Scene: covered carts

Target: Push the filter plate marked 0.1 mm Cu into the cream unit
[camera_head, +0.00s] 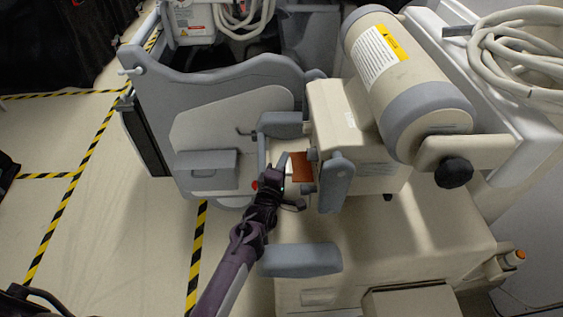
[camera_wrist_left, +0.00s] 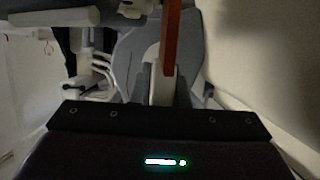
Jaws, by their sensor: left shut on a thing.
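The copper-coloured filter plate (camera_head: 302,166) stands at the left side of the cream unit (camera_head: 345,125), partly hidden by the unit and my gripper. No marking on it is readable. My left gripper (camera_head: 287,169) is shut on the plate's near end, just left of the unit. In the left wrist view the plate shows nearly edge-on as an orange-red strip (camera_wrist_left: 171,42), running up from the gripper. How deep the plate sits in the unit is hidden. My right gripper is not in view.
A large cream cylinder (camera_head: 405,75) with grey bands lies above the unit. Grey handles flank the work spot: one above (camera_head: 282,124), one on the unit (camera_head: 336,183), one below (camera_head: 300,260). A grey cart (camera_head: 220,100) stands to the left. Open floor lies at far left.

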